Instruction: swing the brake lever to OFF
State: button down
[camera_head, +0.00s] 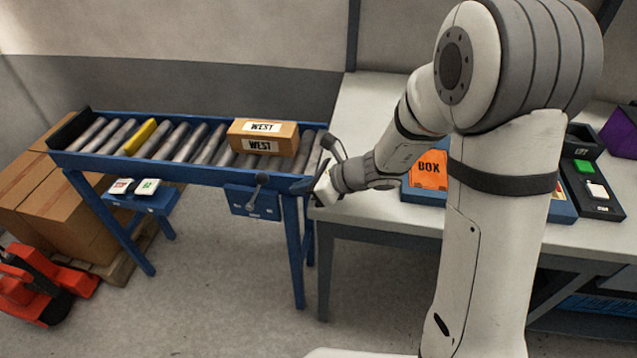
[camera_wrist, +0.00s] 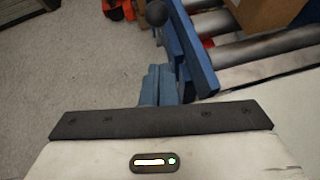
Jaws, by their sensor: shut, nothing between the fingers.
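The brake lever (camera_head: 257,189) is a grey handle with a dark round knob, on a blue panel (camera_head: 240,203) at the front of the roller conveyor. It points up and leans slightly right in the head view; the panel's markings are too small to read. Its knob (camera_wrist: 156,13) appears at the top of the wrist view. My gripper (camera_head: 299,186) is right of the lever, near the conveyor's right end, and apart from it. Its blue-grey fingers (camera_wrist: 158,75) are together and empty in the wrist view, with the knob beyond their tips.
The blue conveyor frame (camera_head: 180,171) bears a WEST box (camera_head: 262,136) and one yellow roller. A table (camera_head: 370,110) close on the right bears an orange BOX label. Open floor lies in front.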

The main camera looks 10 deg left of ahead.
jog(key=a, duration=0.1)
jog(key=w+a, duration=0.1)
jog(key=a, duration=0.3)
jog(key=shift+w+a+f+p, duration=0.1)
jog(key=shift+w+a+p, duration=0.05)
jog(key=shift+w+p, duration=0.15)
